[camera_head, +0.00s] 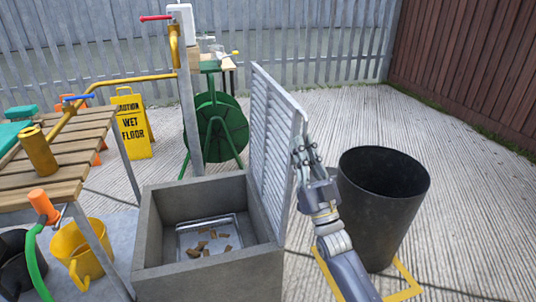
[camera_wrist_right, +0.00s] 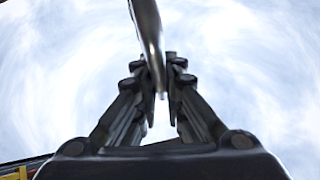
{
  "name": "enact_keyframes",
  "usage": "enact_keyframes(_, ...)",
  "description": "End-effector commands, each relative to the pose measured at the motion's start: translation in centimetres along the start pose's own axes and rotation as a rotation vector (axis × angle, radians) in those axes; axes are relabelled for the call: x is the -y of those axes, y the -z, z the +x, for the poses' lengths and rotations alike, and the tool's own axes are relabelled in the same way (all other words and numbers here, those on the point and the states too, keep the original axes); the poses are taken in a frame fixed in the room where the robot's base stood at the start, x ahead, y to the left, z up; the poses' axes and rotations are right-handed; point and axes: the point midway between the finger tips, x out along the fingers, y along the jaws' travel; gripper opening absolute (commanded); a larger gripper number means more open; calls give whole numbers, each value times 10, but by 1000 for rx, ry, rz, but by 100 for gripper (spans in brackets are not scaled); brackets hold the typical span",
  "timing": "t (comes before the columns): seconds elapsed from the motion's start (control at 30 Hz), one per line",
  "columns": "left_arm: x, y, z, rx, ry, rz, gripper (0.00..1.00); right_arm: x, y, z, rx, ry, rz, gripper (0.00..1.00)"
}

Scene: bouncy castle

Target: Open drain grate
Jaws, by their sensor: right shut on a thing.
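The drain grate (camera_head: 273,140) is a grey slatted panel standing nearly upright at the right edge of the concrete drain box (camera_head: 155,235). The open box shows a metal tray (camera_head: 240,229) inside with several brown pieces in it. My right gripper (camera_head: 304,152) is at the grate's right edge, shut on it. In the right wrist view the grate's edge (camera_wrist_right: 147,30) runs down between the two fingers (camera_wrist_right: 160,85). My left gripper is not in view.
A black bin (camera_head: 385,200) stands close to the right of my right arm, by a yellow floor marking (camera_head: 408,280). A green hose reel (camera_head: 218,130) and wet floor sign (camera_head: 131,125) stand behind.

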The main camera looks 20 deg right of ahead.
Motion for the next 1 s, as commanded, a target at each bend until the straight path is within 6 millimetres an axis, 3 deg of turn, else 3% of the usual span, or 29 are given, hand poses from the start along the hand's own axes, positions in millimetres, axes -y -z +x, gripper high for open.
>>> enact_keyframes(0.1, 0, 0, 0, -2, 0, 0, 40, -23, 2, -5, -10, -39, 38, 0)
enact_keyframes(0.3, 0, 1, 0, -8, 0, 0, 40, -45, 3, -9, -20, -80, 80, 0)
enact_keyframes(0.83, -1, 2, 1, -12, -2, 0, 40, -52, 3, -12, -22, -93, 95, 0)
enact_keyframes(0.87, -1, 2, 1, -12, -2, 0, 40, -52, 2, -12, -22, -93, 95, 14)
enact_keyframes(0.93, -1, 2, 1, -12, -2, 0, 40, -52, 2, -12, -22, -93, 95, 30)
enact_keyframes(1.0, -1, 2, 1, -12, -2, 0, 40, -52, 3, -11, -22, -93, 94, 30)
